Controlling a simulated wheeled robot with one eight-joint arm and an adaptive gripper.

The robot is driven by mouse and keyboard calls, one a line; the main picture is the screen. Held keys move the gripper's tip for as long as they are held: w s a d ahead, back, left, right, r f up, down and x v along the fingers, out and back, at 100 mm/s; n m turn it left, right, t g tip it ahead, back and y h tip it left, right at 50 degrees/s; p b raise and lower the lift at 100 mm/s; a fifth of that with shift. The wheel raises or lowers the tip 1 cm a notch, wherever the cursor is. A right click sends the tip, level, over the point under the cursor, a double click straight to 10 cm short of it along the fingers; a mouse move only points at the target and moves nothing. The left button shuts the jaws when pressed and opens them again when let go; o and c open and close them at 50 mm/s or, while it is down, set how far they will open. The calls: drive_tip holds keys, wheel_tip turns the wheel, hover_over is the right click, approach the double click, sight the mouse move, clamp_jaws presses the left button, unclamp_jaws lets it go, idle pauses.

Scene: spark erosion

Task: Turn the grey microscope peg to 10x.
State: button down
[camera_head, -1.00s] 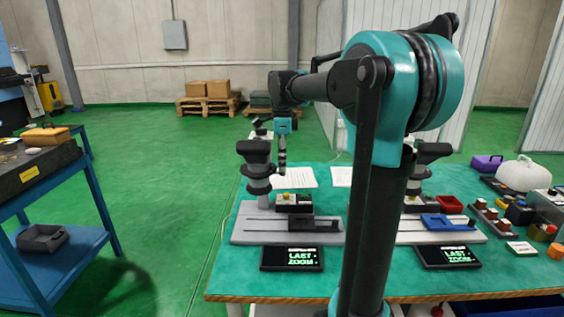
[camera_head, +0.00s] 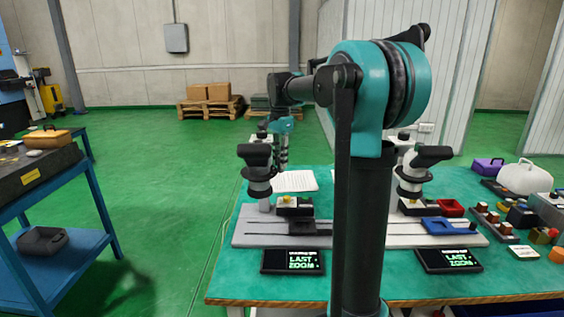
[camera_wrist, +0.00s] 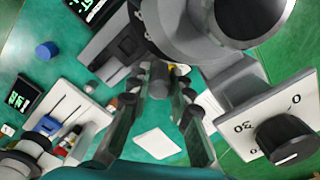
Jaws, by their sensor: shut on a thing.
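The grey microscope (camera_head: 259,170) stands on its grey base (camera_head: 262,241) at the left of the teal table. A white plate (camera_wrist: 268,108) with the marks 0 and 30 and a black knob (camera_wrist: 285,138) is at the right. I cannot read a 10x mark.
A second, lighter microscope (camera_head: 415,175) stands to the right, partly behind my arm. Screens (camera_head: 292,262) and (camera_head: 449,260) reading LAST ZOOM lie in front of the bases. A blue tray (camera_head: 450,226) and small parts crowd the right side. A white sheet (camera_head: 297,181) lies behind.

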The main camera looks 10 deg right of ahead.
drive_tip(key=shift+w+a+n, duration=0.2)
drive_tip(key=shift+w+n, duration=0.25)
drive_tip(key=shift+n, duration=0.2)
drive_tip(key=shift+w+a+n, duration=0.2)
drive_tip(key=shift+w+n, duration=0.2)
drive_tip(key=shift+n, duration=0.25)
drive_tip(key=c, duration=1.4)
unclamp_jaws()
drive_tip(key=shift+o, duration=0.2)
